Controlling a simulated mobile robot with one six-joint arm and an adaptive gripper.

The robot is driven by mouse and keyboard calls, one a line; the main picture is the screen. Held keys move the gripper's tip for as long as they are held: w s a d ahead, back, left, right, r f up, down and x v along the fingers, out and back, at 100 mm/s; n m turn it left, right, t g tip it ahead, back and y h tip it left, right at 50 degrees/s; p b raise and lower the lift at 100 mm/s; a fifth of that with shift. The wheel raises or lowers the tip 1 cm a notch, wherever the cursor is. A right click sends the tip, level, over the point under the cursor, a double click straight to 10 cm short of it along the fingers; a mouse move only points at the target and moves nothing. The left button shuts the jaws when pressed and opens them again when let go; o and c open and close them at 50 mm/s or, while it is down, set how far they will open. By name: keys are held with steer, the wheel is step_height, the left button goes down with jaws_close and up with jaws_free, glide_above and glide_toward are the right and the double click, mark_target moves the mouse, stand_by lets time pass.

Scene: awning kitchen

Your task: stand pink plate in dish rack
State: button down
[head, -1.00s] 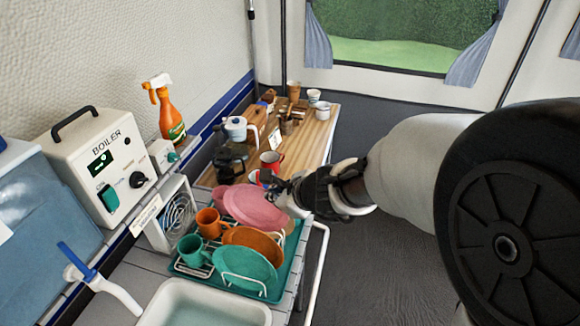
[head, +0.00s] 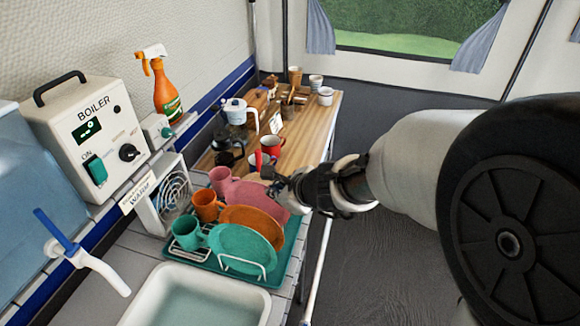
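The pink plate (head: 256,199) is at the back of the dish rack, tilted, behind the orange plate (head: 262,220). The orange plate covers its lower part, so I cannot see whether it sits in a slot. The teal dish rack (head: 210,264) also holds a green plate (head: 240,250) at the front, leaning on a white wire. My gripper (head: 274,186) is at the upper right of the pink plate's rim, overlapping it in the picture. Its fingertips are small and dark, and I cannot tell whether they grip the rim.
Pink (head: 222,181), orange (head: 206,205) and green (head: 188,233) mugs stand along the rack's left side. A sink (head: 150,303) is in front and a fan heater (head: 173,197) to the left. Red mugs (head: 272,145) and a dark coffee pot (head: 226,152) stand behind on the wooden counter.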

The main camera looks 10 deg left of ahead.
steer(key=c, duration=1.7)
jaws_free()
steer(key=shift+v, duration=6)
steer(key=shift+r, duration=0.1)
steer(key=s+d+n+h, duration=0.2)
steer(key=s+d+n, duration=0.4)
steer(key=d+n, duration=0.1)
steer(key=s+d+n+g+h, duration=0.1)
steer(key=s+d+n+h, duration=0.1)
steer(key=s+d+n, duration=0.4)
steer(key=s+d+n+g+h, duration=0.1)
steer(key=s+d+n+h, duration=0.1)
steer(key=s+d+n, duration=0.5)
steer(key=shift+d+f+n+h, duration=0.3)
steer(key=shift+n+h, duration=0.1)
steer(key=shift+n, duration=0.1)
